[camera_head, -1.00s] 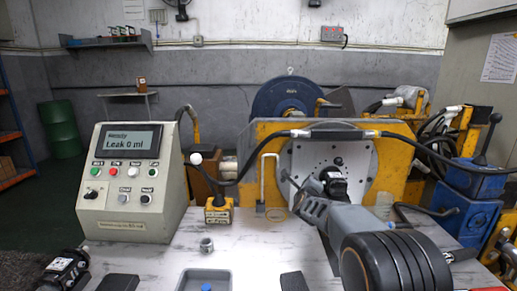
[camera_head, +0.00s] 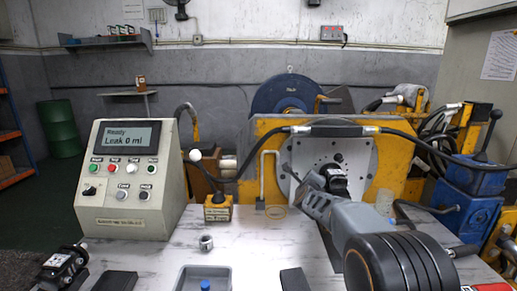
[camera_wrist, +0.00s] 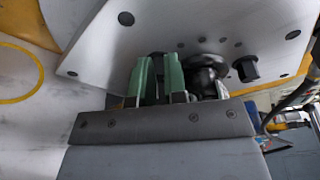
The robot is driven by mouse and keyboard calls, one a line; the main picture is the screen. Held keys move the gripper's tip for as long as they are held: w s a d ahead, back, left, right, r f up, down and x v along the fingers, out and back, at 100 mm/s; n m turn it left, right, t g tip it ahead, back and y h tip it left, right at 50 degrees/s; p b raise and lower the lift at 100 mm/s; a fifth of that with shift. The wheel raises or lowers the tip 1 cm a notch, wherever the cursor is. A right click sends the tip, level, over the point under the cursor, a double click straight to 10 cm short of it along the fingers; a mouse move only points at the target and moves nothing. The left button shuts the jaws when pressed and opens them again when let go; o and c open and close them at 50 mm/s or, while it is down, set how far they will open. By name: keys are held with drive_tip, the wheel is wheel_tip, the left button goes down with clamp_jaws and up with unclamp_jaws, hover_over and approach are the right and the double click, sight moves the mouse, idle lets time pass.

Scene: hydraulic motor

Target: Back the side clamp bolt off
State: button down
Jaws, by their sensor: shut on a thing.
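A pale round-holed mounting plate (camera_head: 312,157) stands upright in a yellow frame (camera_head: 262,133); it fills the upper part of the wrist view (camera_wrist: 110,50). My gripper (camera_wrist: 159,72) has its two green fingers at the plate face, closed around a small dark part, which I take to be the side clamp bolt (camera_wrist: 156,62), mostly hidden between them. A dark round fitting (camera_wrist: 206,70) is just right of the fingers. In the head view my gripper (camera_head: 316,198) reaches the plate's lower part beside a black fitting (camera_head: 336,180), and the bolt is hidden.
Another black bolt head (camera_wrist: 245,68) projects from the plate farther right. A black hose (camera_head: 405,138) arches over the frame. A control box (camera_head: 130,185) reads "Leak 0 ml". A grey tray (camera_head: 185,278), a metal nut (camera_head: 206,243) and dark blocks lie on the bench.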

drive_tip(key=shift+w+d+r, duration=0.1)
drive_tip(key=shift+r, duration=0.5)
drive_tip(key=shift+s+a+f+b, duration=0.15)
drive_tip(key=shift+s+b, duration=0.55)
drive_tip(key=shift+s, duration=0.7)
drive_tip(key=shift+s+a+f+b, duration=0.15)
drive_tip(key=shift+s+b, duration=0.5)
drive_tip(key=shift+s, duration=0.75)
drive_tip(key=shift+d, duration=0.1)
